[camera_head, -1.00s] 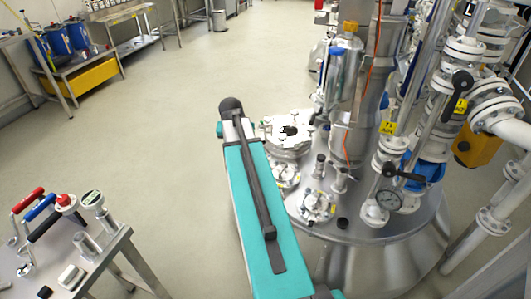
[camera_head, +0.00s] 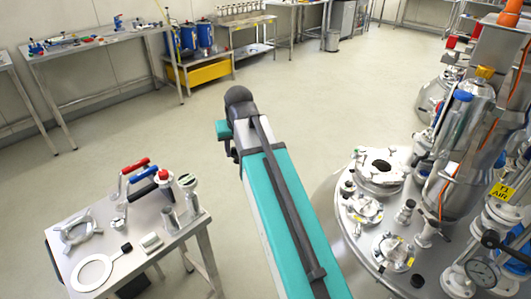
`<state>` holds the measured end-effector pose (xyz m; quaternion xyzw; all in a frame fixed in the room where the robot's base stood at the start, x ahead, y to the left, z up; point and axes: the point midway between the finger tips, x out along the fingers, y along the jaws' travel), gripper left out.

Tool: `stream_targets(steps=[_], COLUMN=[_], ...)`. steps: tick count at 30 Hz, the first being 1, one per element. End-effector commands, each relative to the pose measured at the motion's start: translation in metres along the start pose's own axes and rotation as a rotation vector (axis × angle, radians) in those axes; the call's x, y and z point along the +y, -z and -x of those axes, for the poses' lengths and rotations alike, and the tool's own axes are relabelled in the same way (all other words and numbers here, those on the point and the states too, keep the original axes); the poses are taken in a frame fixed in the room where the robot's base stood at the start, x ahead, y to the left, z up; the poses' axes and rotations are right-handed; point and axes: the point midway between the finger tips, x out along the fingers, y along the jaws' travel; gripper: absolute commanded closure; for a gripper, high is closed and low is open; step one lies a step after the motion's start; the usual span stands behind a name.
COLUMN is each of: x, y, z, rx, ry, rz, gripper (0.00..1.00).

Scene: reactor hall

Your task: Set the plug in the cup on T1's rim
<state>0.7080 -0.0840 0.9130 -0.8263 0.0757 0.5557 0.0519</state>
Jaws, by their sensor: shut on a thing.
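The vessel T1, with a yellow T1 AIR tag (camera_head: 503,192), stands at the right. Its round steel top (camera_head: 375,245) carries several fittings near the rim. A small black round piece (camera_head: 417,281) sits on the top near the front; I cannot tell whether it is the cup. I cannot make out the plug. My teal and white arm reaches up the middle of the picture, left of the vessel, ending in a dark rounded joint. My gripper does not show; the arm hides it or it is out of the frame.
A steel side table (camera_head: 150,235) at the lower left holds a red-handled tool (camera_head: 135,166), a blue-handled tool (camera_head: 142,174), a white ring (camera_head: 92,272) and small fittings. A flanged opening (camera_head: 381,165) stands on the vessel top. Benches line the back wall. The floor (camera_head: 300,95) beyond is clear.

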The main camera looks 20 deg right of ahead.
Motion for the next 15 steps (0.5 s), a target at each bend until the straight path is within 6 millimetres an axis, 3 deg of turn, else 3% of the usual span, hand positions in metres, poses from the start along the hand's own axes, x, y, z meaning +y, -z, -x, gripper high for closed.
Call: stream_targets(steps=[1,6,10,15], x=[-0.019,-0.06,-0.076,-0.081], y=[0.0,-0.003,-0.005,-0.006], z=[0.008,0.026,0.033,0.036], rx=[0.004,0.006,0.006,0.006], ry=[0.015,0.05,0.064,0.069], rz=[0.037,0.125,0.16,0.173], gripper=[0.8,0.8,0.8,0.8])
